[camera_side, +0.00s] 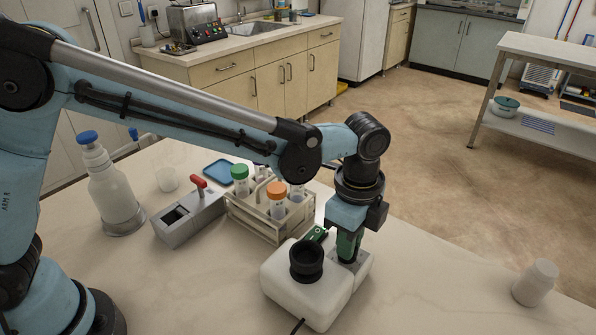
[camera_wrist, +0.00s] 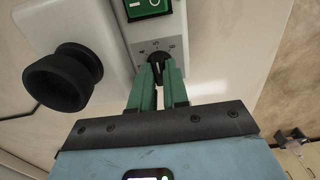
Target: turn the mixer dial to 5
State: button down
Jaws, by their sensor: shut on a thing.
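The white mixer (camera_side: 300,287) stands on the bench with a black cup head (camera_side: 306,261) on top. The cup head also shows at the left of the wrist view (camera_wrist: 62,80). My gripper (camera_side: 349,257) points down at the mixer's right part. In the wrist view its green fingers (camera_wrist: 158,74) are closed on the dial from both sides. The fingers cover part of the dial, so its exact setting is unclear.
A green switch (camera_wrist: 148,8) is on the panel beyond the dial. A rack (camera_side: 258,222) with capped tubes stands close behind the mixer. A grey box with a red lever (camera_side: 190,215) and a blue-capped bottle (camera_side: 112,190) are left.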

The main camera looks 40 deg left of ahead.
jog(key=c, duration=1.1)
grip_release()
notch_tip(320, 180, up, 12)
jog(key=shift+r, duration=0.1)
jog(key=s+a+n+t+h, duration=0.1)
jog(key=s+a+n+t, duration=0.2)
jog(key=a+n, duration=0.9)
jog(key=s+a+f+n+t, duration=0.1)
jog(key=s+a+n, duration=0.1)
jog(key=a, duration=0.2)
jog(key=s+a+f+n+t, duration=0.1)
jog(key=s+a+f+n, duration=0.1)
jog(key=a, duration=0.3)
jog(key=s+a+f+n+t+y, duration=0.1)
jog(key=s+a+f+n+t, duration=0.1)
jog(key=a, duration=0.2)
jog(key=shift+s+a, duration=0.1)
jog(key=shift+a, duration=0.05)
